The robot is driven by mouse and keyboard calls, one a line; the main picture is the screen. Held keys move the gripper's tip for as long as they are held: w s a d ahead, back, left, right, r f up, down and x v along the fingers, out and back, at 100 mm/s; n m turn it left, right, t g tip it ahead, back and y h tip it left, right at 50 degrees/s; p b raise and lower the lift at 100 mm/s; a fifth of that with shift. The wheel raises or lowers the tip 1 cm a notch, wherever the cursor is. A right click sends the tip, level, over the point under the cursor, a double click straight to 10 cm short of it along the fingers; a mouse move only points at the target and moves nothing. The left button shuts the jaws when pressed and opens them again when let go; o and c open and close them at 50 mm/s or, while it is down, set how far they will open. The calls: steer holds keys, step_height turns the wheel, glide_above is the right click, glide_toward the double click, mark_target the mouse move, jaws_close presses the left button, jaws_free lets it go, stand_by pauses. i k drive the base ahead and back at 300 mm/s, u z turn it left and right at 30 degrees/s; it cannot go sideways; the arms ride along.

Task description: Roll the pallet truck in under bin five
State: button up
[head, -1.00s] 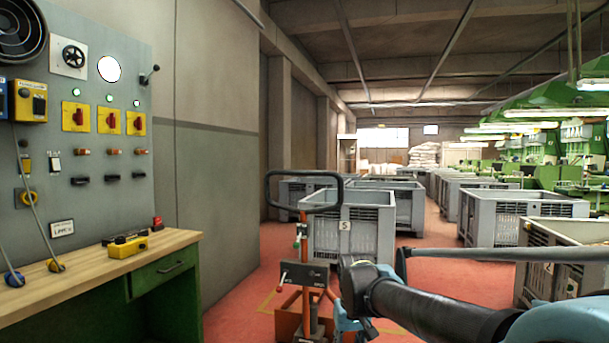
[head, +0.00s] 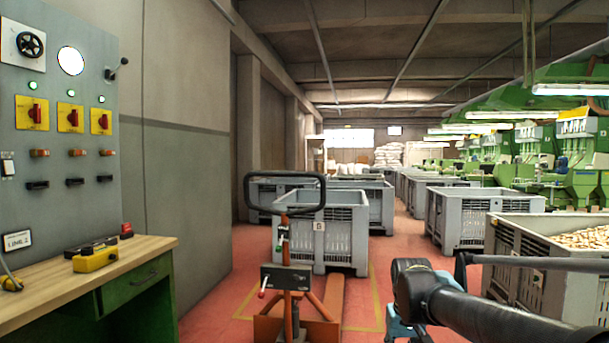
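The orange pallet truck (head: 290,306) stands ahead of me with its dark loop handle (head: 285,177) upright. One of its forks (head: 333,294) shows, pointing away from me toward the front of a grey slatted bin (head: 345,231). That bin bears a small white label that is blurred now; it looked like a 5 a second ago. The fork's tip is near the bin's base; I cannot tell whether it is beneath it. My dark arm comes in from the lower right and ends the view beside the truck. No gripper fingers can be made out.
A wooden-topped green bench (head: 95,280) and a grey control panel (head: 58,130) stand at left. More grey bins (head: 465,217) stand behind and right, and one at right (head: 522,242) holds corks. Yellow lines (head: 372,300) mark the red floor.

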mark_target(280, 274)
steer(key=i, duration=1)
steer(key=z, duration=0.05)
